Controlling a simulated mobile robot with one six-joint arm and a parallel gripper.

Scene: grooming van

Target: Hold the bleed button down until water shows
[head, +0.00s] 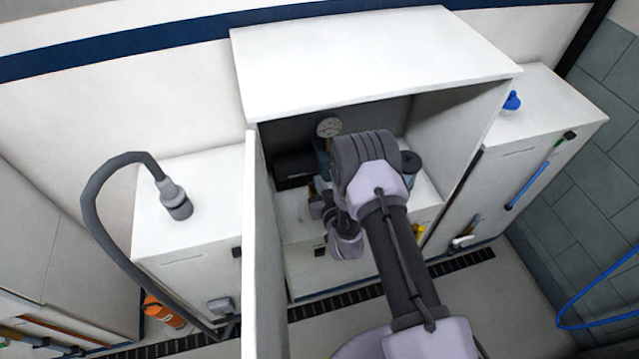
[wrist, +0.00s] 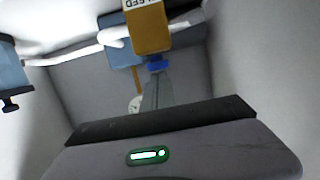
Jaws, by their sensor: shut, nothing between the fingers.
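An amber tag (wrist: 148,27) with upside-down lettering ending in "LEED" shows at the top of the wrist view. A small blue piece (wrist: 157,65) sits just below it; I cannot tell whether it is the bleed button. My gripper (wrist: 157,76) is shut and empty, its narrow grey fingers pointing toward the blue piece. I cannot tell whether they touch it. A blue-grey body (wrist: 114,24) is partly behind the tag. In the head view my arm hides the fingers and most of the fittings inside the open cabinet (head: 375,65). I see no water.
A round gauge (head: 329,127) stands at the back of the cabinet and also shows in the wrist view (wrist: 134,104). The open door (head: 250,240) is close left of my arm. A blue-grey fitting (wrist: 10,72) is at the wrist view's left edge. Cabinet walls are close around.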

